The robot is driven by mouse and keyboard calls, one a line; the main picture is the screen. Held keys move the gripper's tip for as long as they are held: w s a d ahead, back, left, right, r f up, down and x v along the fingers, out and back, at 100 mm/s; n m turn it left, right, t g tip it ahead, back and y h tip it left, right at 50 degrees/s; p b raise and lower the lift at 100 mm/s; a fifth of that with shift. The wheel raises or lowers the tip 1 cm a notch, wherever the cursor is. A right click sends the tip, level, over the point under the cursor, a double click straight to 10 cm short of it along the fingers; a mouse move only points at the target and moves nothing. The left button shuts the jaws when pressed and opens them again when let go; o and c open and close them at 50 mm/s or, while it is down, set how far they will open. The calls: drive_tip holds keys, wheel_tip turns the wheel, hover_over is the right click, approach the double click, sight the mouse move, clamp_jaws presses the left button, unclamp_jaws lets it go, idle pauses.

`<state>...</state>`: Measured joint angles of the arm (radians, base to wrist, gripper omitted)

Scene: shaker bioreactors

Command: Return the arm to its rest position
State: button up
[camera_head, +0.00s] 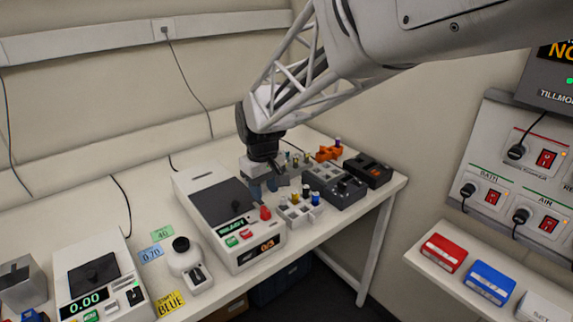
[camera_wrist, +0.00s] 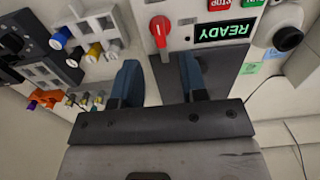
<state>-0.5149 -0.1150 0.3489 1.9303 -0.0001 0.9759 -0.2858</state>
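My arm reaches in from the upper right in the head view. My gripper (camera_head: 264,187) hangs above the bench, over the right part of the white shaker unit (camera_head: 194,178). In the wrist view, my gripper (camera_wrist: 161,80) is open. Its two dark blue fingers are apart and nothing shows between them except the shaker below. The shaker has a dark top, a red knob (camera_head: 265,213) and a display (camera_wrist: 226,31) reading READY; a second display reads 0/3.
A balance (camera_head: 98,285) reading 0.00 is at left. Wall switches (camera_head: 493,197) and a shelf are at right.

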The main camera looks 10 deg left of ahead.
drive_tip(key=shift+r, duration=0.7)
drive_tip(key=shift+d, duration=0.2)
drive_tip(key=s+d+r+m+t, duration=0.1)
drive_tip(key=s+d+r+m, duration=0.15)
drive_tip(key=s+d, duration=0.45)
drive_tip(key=s+d+r+m, duration=0.2)
drive_tip(key=s+d+r, duration=0.1)
drive_tip(key=d, duration=0.8)
drive_tip(key=s+d+f+m+t, duration=0.1)
drive_tip(key=s+d+m, duration=0.4)
drive_tip(key=s+d, duration=0.8)
drive_tip(key=shift+s+f+t, duration=0.3)
drive_tip(key=shift+s+f, duration=0.25)
drive_tip(key=shift+s, duration=0.7)
